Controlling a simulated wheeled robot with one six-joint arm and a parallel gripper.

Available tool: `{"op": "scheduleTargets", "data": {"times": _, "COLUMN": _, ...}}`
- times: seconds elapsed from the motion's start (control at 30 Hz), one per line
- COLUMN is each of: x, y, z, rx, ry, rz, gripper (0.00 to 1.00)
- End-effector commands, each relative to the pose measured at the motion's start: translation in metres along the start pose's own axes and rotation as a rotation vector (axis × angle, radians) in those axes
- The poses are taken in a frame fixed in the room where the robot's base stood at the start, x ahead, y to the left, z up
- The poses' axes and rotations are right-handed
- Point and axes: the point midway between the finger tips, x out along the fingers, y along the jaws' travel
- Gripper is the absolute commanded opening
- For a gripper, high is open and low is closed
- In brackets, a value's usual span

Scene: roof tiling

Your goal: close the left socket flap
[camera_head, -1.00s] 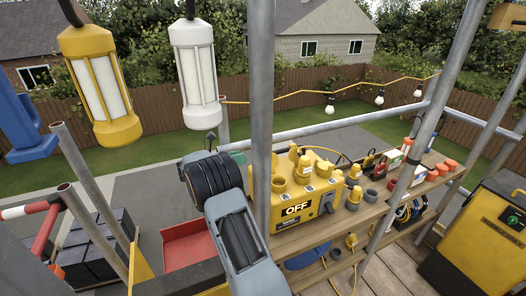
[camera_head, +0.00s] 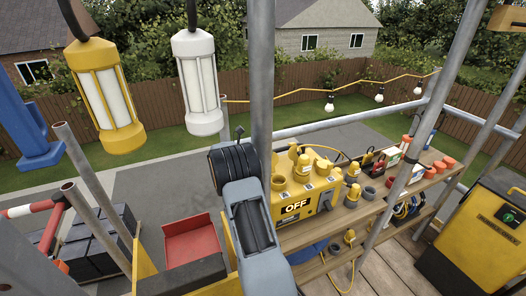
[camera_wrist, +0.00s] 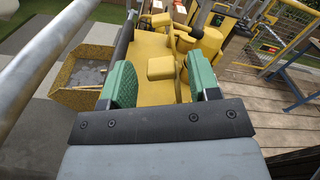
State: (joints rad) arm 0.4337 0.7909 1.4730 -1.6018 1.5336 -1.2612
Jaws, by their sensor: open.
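The yellow power box (camera_head: 318,200) with an "OFF" label stands on the wooden shelf, right of my arm in the head view. Yellow sockets and flaps sit on its top; the left socket (camera_head: 279,183) is beside my arm and pole, and I cannot tell its flap's angle there. In the wrist view, my gripper (camera_wrist: 160,86) is open, its two green fingers apart above the yellow box top (camera_wrist: 150,48). A small yellow block, perhaps the left flap (camera_wrist: 161,68), shows between the fingers, seemingly ahead of them. I see no contact. The head view hides my fingertips.
A grey scaffold pole (camera_head: 262,70) rises close beside my arm. Yellow and grey plugs stand right of the box. A red tray (camera_head: 192,238) is at left, and a yellow lamp (camera_head: 105,95) and white lamp (camera_head: 197,82) hang above.

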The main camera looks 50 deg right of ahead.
Motion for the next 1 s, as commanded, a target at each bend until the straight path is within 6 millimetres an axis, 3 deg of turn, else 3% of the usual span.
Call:
{"op": "scheduleTargets", "data": {"times": 0.07, "x": -0.0001, "y": 0.0, "z": 0.0, "rx": 0.0, "ry": 0.0, "rz": 0.0, "gripper": 0.54}}
{"op": "scheduleTargets", "data": {"times": 0.63, "x": -0.0006, "y": 0.0002, "z": 0.0001, "rx": 0.001, "ry": 0.0, "rz": 0.001, "gripper": 0.0}}
{"op": "scheduleTargets", "data": {"times": 1.0, "x": -0.0019, "y": -0.0018, "z": -0.0005, "rx": 0.034, "ry": 0.0, "rz": 0.004, "gripper": 0.0}}
